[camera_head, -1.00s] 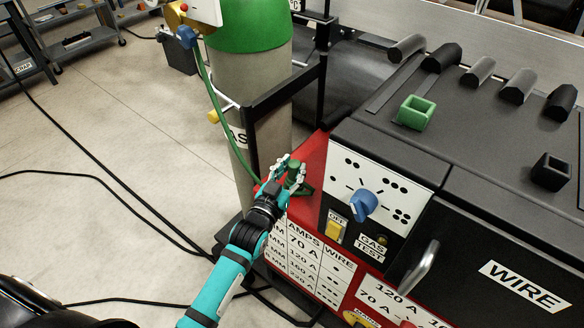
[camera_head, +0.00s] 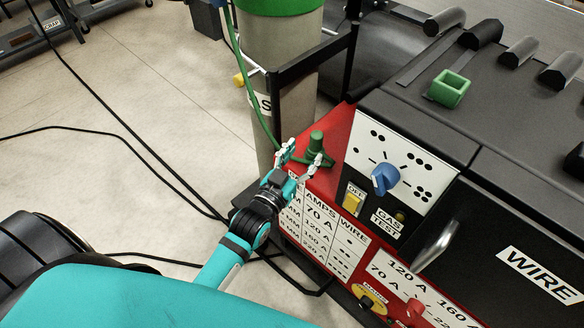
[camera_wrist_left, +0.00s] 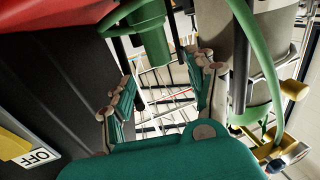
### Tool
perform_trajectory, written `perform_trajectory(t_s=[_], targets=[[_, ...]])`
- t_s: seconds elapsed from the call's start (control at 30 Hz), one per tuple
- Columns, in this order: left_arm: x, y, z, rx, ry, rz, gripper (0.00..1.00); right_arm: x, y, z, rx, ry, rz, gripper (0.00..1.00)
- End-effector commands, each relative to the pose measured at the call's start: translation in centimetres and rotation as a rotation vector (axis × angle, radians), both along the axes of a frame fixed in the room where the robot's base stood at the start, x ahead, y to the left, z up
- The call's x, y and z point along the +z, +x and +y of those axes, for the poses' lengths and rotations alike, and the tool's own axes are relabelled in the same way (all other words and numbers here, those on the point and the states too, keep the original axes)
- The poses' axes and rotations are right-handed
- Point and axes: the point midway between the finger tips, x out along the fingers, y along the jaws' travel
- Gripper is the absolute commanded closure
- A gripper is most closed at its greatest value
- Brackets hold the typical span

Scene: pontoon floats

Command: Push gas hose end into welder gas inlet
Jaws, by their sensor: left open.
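The green hose end (camera_head: 317,143), a stubby cylinder with a wider winged base, stands upright at the red left edge of the welder (camera_head: 345,125). The green gas hose (camera_head: 242,85) comes down from the cylinder toward it. My left gripper (camera_head: 300,161) is open and empty, its fingers just in front of the hose end. In the left wrist view the open fingers (camera_wrist_left: 163,92) are apart, with the green hose end (camera_wrist_left: 152,40) beyond them at the top. The gas inlet itself is not visible, so I cannot tell how deep the end sits. My right gripper is not in view.
The gas cylinder (camera_head: 285,60) stands behind a black frame post (camera_head: 300,72). The welder front has a blue knob (camera_head: 384,179), a yellow switch (camera_head: 351,202) and a metal handle (camera_head: 436,246). A green square holder (camera_head: 449,88) is on top. Black cables (camera_head: 130,150) cross the floor.

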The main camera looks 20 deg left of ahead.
Motion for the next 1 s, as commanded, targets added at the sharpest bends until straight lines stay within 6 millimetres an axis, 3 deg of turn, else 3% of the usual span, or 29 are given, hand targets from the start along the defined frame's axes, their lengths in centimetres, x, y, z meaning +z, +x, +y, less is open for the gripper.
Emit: perform_trajectory(t_s=[0.1,0.33,1.0], targets=[[-0.1,-2.6,0.3,0.0,0.001,0.003,0.43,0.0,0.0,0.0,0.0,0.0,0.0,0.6],[0.0,-5.4,0.7,0.0,0.001,0.0,0.43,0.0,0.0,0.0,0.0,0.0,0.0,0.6],[-0.4,-5.8,0.7,0.0,0.001,0.007,0.43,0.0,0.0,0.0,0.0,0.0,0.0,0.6]])
